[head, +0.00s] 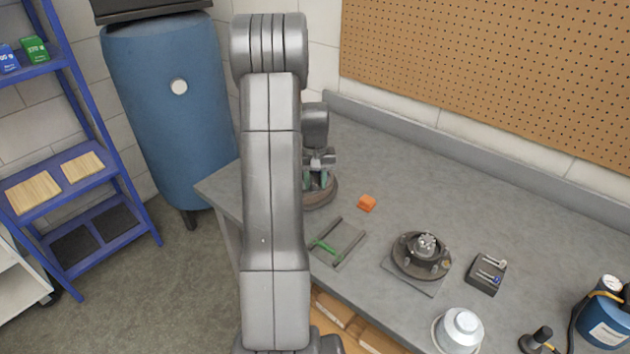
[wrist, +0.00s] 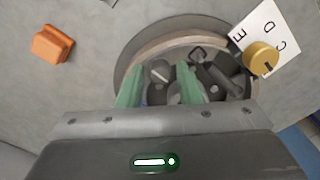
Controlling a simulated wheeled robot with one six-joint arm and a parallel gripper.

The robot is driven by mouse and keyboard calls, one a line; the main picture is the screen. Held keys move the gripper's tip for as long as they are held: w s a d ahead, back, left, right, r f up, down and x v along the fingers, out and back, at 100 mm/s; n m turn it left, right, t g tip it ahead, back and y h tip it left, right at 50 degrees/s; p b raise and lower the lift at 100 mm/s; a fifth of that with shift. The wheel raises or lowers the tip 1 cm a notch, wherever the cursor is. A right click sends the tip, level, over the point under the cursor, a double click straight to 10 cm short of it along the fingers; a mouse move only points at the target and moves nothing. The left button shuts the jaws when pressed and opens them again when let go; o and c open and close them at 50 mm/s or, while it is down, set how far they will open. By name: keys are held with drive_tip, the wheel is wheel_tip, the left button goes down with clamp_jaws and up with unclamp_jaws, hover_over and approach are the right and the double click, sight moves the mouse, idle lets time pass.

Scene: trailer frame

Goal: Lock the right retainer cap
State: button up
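A round fixture (wrist: 125,52) with a raised rim lies below my gripper in the wrist view; it also shows in the head view (head: 322,195), partly behind my arm. Inside its rim are several dark grey and metal parts, among them a round slotted head (wrist: 160,71), which may be a retainer cap; I cannot tell which is the right one. My gripper (wrist: 158,84) points down over the fixture with its two green fingers apart, the slotted head showing between them. Contact cannot be told. My gripper body and arm hide the fixture's near side.
A brass knob (wrist: 263,58) sits on a white card lettered E, D, C. An orange block (head: 367,203) lies close by. The back is clear.

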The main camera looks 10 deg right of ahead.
clamp_jaws()
drive_tip(key=shift+m, duration=0.3)
drive_tip(key=m+b, duration=0.1)
drive_tip(key=m, duration=0.1)
drive_tip(key=shift+m, duration=0.3)
drive_tip(key=m+b, duration=0.1)
drive_tip(key=m, duration=0.2)
drive_tip(key=shift+m, duration=0.3)
drive_tip(key=m+b, duration=0.1)
drive_tip(key=m, duration=0.4)
drive_tip(key=m+b, duration=0.1)
drive_tip(key=m, duration=0.4)
drive_tip(key=shift+w+m, duration=0.1)
drive_tip(key=shift+m, duration=0.3)
